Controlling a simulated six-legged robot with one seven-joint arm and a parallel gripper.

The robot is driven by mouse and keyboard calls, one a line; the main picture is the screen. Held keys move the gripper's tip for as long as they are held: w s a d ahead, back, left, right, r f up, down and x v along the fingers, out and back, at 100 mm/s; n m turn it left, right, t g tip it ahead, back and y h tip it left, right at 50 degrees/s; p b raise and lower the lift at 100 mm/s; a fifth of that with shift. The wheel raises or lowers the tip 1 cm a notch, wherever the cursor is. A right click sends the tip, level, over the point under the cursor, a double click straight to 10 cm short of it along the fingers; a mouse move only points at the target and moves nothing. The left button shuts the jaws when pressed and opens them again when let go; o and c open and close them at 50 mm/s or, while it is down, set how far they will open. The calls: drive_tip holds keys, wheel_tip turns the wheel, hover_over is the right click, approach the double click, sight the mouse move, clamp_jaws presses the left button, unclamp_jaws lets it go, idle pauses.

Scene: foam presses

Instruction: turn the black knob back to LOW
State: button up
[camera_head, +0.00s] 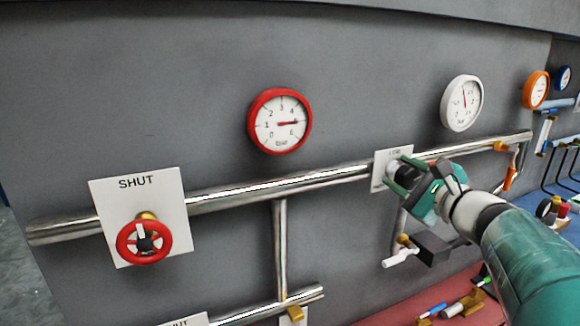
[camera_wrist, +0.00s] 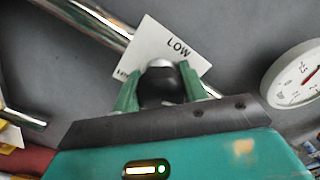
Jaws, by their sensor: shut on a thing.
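The black knob (camera_wrist: 160,88) sits in front of a white card marked LOW (camera_wrist: 178,47) in the wrist view. My gripper (camera_wrist: 163,92) is shut on the knob, with one green finger on each side of it. In the head view my gripper (camera_head: 402,178) reaches the card (camera_head: 380,165) on the pipe from the right and hides most of the knob. The knob's pointer mark cannot be made out. In the wrist view the card looks tilted, and its lower part is partly hidden by my fingers.
A red wheel valve (camera_head: 143,243) stands before a SHUT card (camera_head: 103,207) at the left. A red-rimmed gauge (camera_head: 280,121) and a white gauge (camera_head: 462,103) hang above the steel pipe (camera_head: 285,188). A white-handled lever (camera_head: 402,257) sits just below my gripper. Loose items lie at the lower right.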

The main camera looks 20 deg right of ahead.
drive_tip(key=n, duration=0.7)
drive_tip(key=shift+f, duration=0.1)
drive_tip(key=n, duration=0.4)
drive_tip(key=shift+f+n, duration=0.1)
drive_tip(key=shift+n, duration=1.9)
drive_tip(key=o, duration=1)
drive_tip(key=shift+s, duration=0.15)
drive_tip(key=s, duration=1.3)
drive_tip(key=shift+s+d, duration=0.15)
drive_tip(key=shift+s, duration=0.1)
